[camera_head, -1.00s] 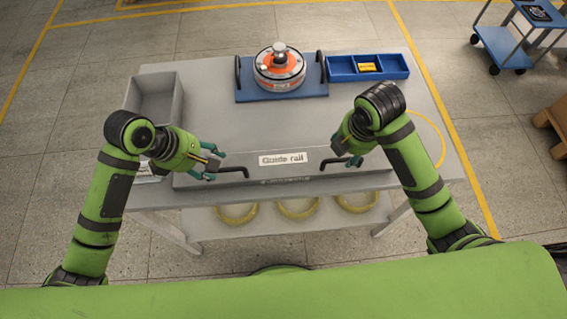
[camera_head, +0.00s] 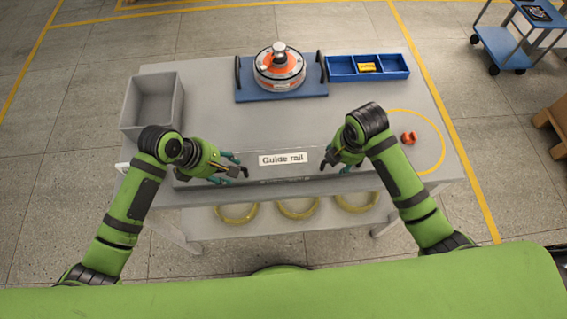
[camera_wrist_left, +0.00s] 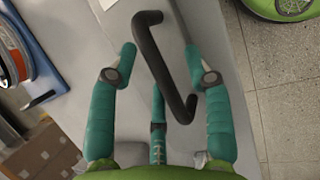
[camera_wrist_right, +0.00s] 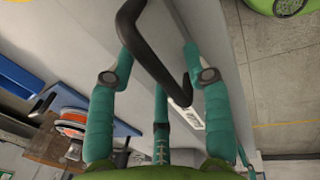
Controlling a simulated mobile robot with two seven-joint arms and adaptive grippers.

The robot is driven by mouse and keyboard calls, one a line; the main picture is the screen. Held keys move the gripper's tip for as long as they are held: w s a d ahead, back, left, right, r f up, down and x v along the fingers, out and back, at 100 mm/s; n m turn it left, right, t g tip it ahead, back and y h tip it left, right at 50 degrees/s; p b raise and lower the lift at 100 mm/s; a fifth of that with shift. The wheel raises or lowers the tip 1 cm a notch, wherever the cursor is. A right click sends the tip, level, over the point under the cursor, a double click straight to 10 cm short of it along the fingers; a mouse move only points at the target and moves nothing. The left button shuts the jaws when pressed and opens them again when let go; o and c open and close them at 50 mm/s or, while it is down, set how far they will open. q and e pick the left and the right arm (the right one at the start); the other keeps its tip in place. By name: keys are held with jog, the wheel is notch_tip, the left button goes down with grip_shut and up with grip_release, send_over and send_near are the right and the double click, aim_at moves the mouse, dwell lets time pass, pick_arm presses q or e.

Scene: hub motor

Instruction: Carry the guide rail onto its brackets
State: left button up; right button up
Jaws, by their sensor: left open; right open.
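The guide rail (camera_head: 283,171) is a long grey bar with a white "Guide rail" label, lying along the table's front edge. It has a black handle near each end. In the left wrist view, one black handle (camera_wrist_left: 163,70) passes between the spread teal fingers of my left gripper (camera_head: 234,166). In the right wrist view, the other handle (camera_wrist_right: 155,55) lies between the spread fingers of my right gripper (camera_head: 337,163). Both grippers are open around the handles without closing on them. I cannot make out the brackets.
On the table (camera_head: 220,120) are an orange-and-white motor (camera_head: 279,70) on a blue plate (camera_head: 312,90), a blue divided tray (camera_head: 341,68), a grey bin (camera_head: 150,100) and a small orange part (camera_head: 409,138) inside a yellow ring marking. Yellow rings (camera_head: 298,208) lie on the lower shelf.

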pick_arm(q)
jog(key=shift+c, duration=0.4)
pick_arm(e)
jog(key=shift+c, duration=0.4)
pick_arm(q)
grip_shut()
pick_arm(e)
grip_shut()
